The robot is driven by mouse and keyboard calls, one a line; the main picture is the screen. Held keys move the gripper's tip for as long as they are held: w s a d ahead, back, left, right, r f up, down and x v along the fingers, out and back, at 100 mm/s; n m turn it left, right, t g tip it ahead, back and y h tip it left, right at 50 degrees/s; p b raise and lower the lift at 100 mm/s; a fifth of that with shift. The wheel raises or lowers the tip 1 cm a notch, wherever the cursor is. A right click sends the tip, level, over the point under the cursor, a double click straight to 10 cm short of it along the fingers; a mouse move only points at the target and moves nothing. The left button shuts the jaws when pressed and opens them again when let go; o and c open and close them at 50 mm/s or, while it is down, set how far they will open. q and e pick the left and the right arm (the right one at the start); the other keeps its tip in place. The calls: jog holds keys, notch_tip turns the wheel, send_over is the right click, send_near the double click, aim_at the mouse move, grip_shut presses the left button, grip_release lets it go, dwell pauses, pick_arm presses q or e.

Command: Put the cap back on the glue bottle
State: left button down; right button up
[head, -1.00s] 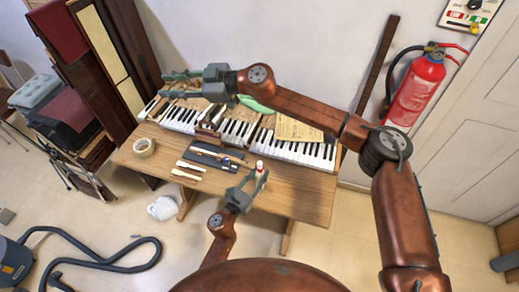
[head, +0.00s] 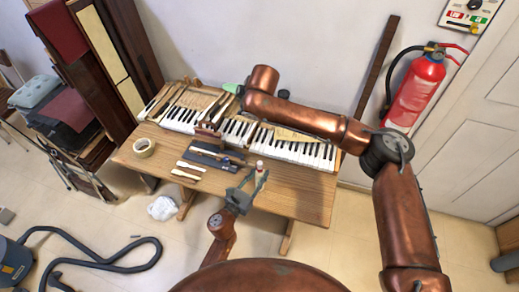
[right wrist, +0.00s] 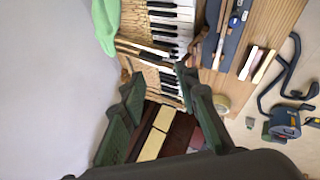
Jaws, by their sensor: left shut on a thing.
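My left gripper (head: 249,184) is shut on the small pale glue bottle (head: 260,170) above the front of the wooden bench. The bottle stands roughly upright, with a reddish top; I cannot tell whether that is a cap or a nozzle. I cannot make out a separate cap. My right gripper is hidden in the head view, beyond its wrist above the keyboard. The right wrist view shows my right gripper (right wrist: 160,90) with its dark green fingers apart and nothing visible between them.
The piano keyboard (head: 288,148) lies along the back of the bench (head: 285,198). A tape roll (head: 144,148), a dark tool tray (head: 208,160) and pale key sticks (head: 187,173) lie at its left. A red extinguisher (head: 416,92) hangs on the wall.

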jog(key=s+d+f+n+g+h, duration=0.2)
jog(key=s+d+f+n+g, duration=0.1)
jog(key=s+f, duration=0.25)
jog(key=n+g+h, duration=0.1)
jog(key=n+g, duration=0.2)
jog(key=g, duration=0.1)
send_over(260, 163)
notch_tip(260, 163, down, 2)
jog(key=shift+w, duration=0.1)
jog(key=shift+f, duration=4)
jog(key=shift+c, duration=0.3)
grip_shut()
